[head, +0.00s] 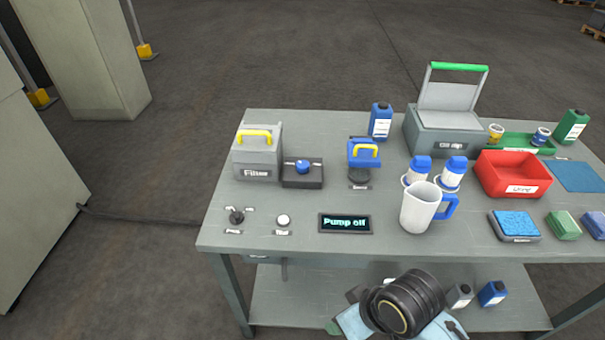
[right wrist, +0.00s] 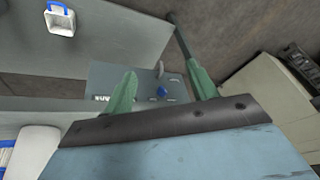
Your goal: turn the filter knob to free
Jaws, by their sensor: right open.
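In the right wrist view a small blue knob (right wrist: 162,91) sits on a grey panel (right wrist: 135,80) with white markings too small to read. My right gripper (right wrist: 158,60) is open and empty, its green fingers on either side of the knob in the picture and apparently apart from it. In the head view a blue knob (head: 303,167) on a black base (head: 302,181) stands beside a grey box labelled Filter (head: 257,172). I cannot tell whether both views show the same knob. The right fingertips are mostly hidden in the head view. My left gripper is not in view.
The workbench (head: 225,215) holds a Pump off display (head: 345,223), a white jug (head: 418,208), a red bin (head: 513,175) and bottles. A lower shelf (head: 290,300) holds small bottles.

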